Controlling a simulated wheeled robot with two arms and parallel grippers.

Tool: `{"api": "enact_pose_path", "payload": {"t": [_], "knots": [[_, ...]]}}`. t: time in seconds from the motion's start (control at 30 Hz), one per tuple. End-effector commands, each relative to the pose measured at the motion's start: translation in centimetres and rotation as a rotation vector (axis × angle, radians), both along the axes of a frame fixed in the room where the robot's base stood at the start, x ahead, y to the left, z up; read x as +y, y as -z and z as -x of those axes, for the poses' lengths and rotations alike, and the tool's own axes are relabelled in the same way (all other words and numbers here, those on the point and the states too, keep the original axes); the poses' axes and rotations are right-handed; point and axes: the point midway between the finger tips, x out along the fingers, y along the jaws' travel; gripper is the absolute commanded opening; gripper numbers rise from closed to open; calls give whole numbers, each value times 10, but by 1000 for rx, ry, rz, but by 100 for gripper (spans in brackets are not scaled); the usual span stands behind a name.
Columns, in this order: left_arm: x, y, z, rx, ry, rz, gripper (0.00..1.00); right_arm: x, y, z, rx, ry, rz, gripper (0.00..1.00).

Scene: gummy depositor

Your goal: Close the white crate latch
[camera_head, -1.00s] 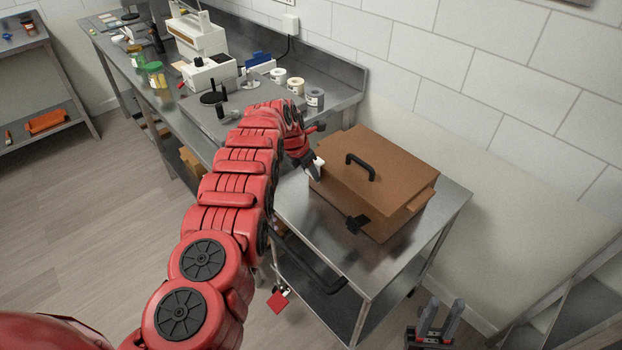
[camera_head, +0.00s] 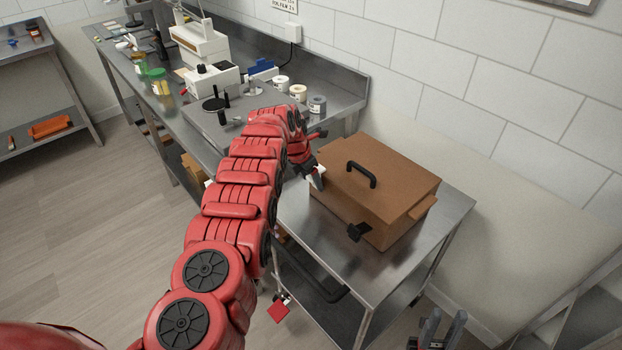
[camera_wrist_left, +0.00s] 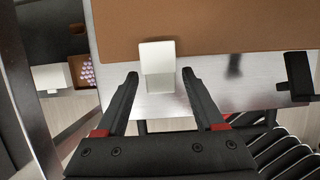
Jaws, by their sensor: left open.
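A brown crate (camera_head: 405,190) with a black lid handle sits on a steel cart. Its white latch (camera_wrist_left: 158,58) juts out from the crate's edge in the left wrist view; in the head view the white latch (camera_head: 317,182) is partly covered by my gripper. My left gripper (camera_wrist_left: 160,77) is open, its fingertips on either side of the latch's outer end, with gaps visible; I cannot tell whether they touch it. A black latch (camera_head: 358,231) sticks out farther right on the same side. My right gripper (camera_head: 441,328) is open and empty at the bottom edge, away from the crate.
The steel cart (camera_head: 340,262) has bare top around the crate and a dark push handle at its front. A steel bench (camera_head: 345,98) with jars and machines stands behind my left arm. The tiled wall is behind the crate.

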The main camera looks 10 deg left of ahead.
Motion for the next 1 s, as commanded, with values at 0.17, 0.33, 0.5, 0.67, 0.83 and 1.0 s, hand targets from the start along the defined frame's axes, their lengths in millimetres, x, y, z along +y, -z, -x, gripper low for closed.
{"api": "enact_pose_path", "payload": {"t": [0.17,0.33,0.5,0.67,0.83,1.0], "knots": [[0,-4,0,0,0,0,70,0,1,0,0,0,0,32],[4,-16,3,1,-3,-2,70,0,3,0,0,0,0,32],[6,-41,9,-2,0,2,70,0,2,0,0,0,0,32],[10,-67,15,-5,3,3,70,0,-6,0,0,0,0,32],[13,-83,20,-5,3,2,70,0,-16,0,0,0,0,32],[21,-108,28,-7,1,1,70,0,-14,0,0,0,0,32]]}}
